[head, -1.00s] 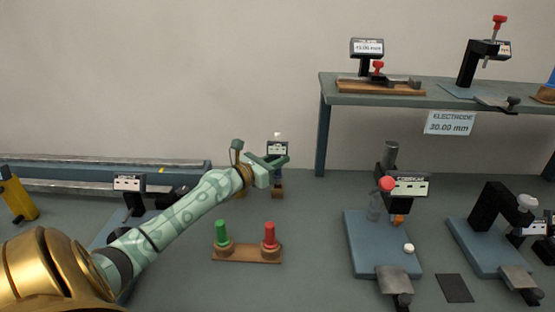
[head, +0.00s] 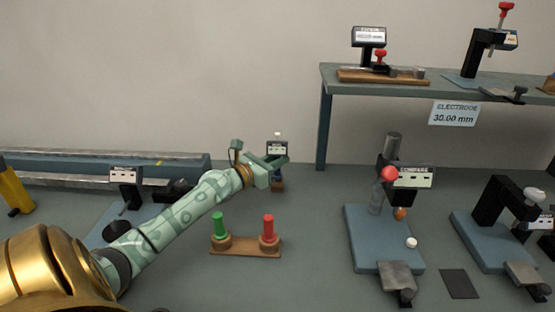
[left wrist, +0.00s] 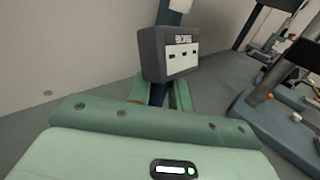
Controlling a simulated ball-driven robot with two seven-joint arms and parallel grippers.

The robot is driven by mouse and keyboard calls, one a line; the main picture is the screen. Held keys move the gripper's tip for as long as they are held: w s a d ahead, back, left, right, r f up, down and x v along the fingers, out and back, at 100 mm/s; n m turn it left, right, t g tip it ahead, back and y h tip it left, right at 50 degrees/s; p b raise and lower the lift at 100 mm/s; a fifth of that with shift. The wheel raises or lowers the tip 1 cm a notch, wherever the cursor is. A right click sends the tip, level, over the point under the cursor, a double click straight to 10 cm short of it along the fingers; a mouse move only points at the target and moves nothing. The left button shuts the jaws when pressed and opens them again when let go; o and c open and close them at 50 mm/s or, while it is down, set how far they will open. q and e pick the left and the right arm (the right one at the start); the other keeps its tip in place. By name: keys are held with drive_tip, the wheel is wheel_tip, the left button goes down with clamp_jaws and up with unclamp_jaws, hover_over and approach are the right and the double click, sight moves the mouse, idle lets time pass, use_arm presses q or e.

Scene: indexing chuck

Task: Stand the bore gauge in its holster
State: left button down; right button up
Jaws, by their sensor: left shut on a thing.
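The bore gauge (head: 277,149) is a small dark box with a pale display and a white top, on a dark stem. In the left wrist view its boxed head (left wrist: 175,50) stands nearly upright above the fingers. My left gripper (head: 268,172) is shut on the gauge's stem below the head; its green fingers (left wrist: 160,95) show on both sides of it. Below the gripper, a small brown piece (head: 277,187) shows at the lower end of the stem. I cannot tell whether it is the holster or part of the gauge. My right gripper is out of view.
A wooden stand (head: 246,247) with a green and a red plug is in front of the gauge. Gauge stands on blue bases (head: 367,240) are at right. A raised shelf (head: 400,90) stands at back right. A long rail (head: 110,167) runs at back left.

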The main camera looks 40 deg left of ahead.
use_arm(q)
drive_tip(key=shift+f+b, duration=0.4)
drive_tip(key=shift+f, duration=0.15)
drive_tip(key=c, duration=1.2)
unclamp_jaws()
drive_tip(key=s, duration=0.5)
drive_tip(key=s+a+p, duration=0.1)
drive_tip(key=s, duration=1)
drive_tip(key=shift+s+a+p, duration=0.15)
drive_tip(key=shift+s+p, duration=0.05)
drive_tip(key=shift+p, duration=0.1)
drive_tip(key=shift+r, duration=0.1)
